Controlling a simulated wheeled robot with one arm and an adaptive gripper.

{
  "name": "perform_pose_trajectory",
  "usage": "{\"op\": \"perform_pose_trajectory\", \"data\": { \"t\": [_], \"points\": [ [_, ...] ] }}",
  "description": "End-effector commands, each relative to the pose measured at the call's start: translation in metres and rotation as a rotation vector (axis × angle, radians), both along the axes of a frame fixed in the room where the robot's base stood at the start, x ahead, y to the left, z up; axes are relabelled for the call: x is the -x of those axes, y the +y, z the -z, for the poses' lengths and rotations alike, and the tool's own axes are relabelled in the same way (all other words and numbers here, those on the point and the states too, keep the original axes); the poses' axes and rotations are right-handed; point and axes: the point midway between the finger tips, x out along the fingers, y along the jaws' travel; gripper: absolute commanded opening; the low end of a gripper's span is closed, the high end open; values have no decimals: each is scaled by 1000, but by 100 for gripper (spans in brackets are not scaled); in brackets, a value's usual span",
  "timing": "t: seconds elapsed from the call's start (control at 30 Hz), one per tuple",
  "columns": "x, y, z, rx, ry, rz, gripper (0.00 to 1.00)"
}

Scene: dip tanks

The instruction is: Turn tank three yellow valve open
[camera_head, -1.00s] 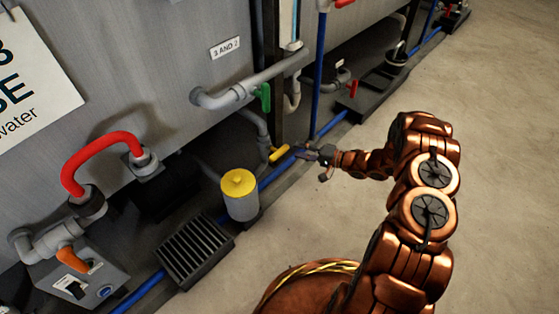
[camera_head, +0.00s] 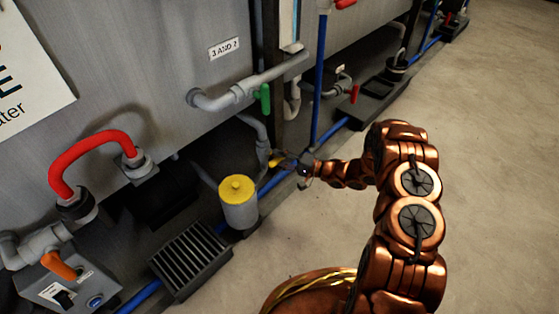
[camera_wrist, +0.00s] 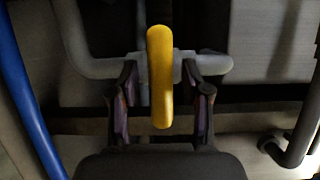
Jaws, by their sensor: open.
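The yellow valve handle (camera_wrist: 161,80) stands lengthwise in the middle of the wrist view, on a grey pipe (camera_wrist: 98,68). My gripper (camera_wrist: 161,105) is open, with one finger on each side of the handle and a visible gap on both sides. In the head view the yellow handle (camera_head: 277,159) is low beside the tank, at the foot of a grey pipe. My gripper (camera_head: 289,161) reaches it from the right and partly hides it. I cannot tell whether any finger touches the handle.
A yellow-topped grey canister (camera_head: 238,203) stands left of my gripper. A blue pipe (camera_head: 318,80) rises behind it, and another runs along the floor. A green handle (camera_head: 265,98) hangs above. A black grate (camera_head: 190,260) lies at lower left. The floor at right is clear.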

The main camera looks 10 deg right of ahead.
Motion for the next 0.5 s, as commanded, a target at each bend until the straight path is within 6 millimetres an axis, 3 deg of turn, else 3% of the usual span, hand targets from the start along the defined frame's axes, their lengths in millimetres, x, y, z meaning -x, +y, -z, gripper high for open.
{"op": "perform_pose_trajectory", "data": {
  "t": [0.3, 0.5],
  "points": [
    [-2, 1, 0, 0, 0, 2, 48],
    [-2, 1, 0, 0, 0, 2, 28]
  ]
}}
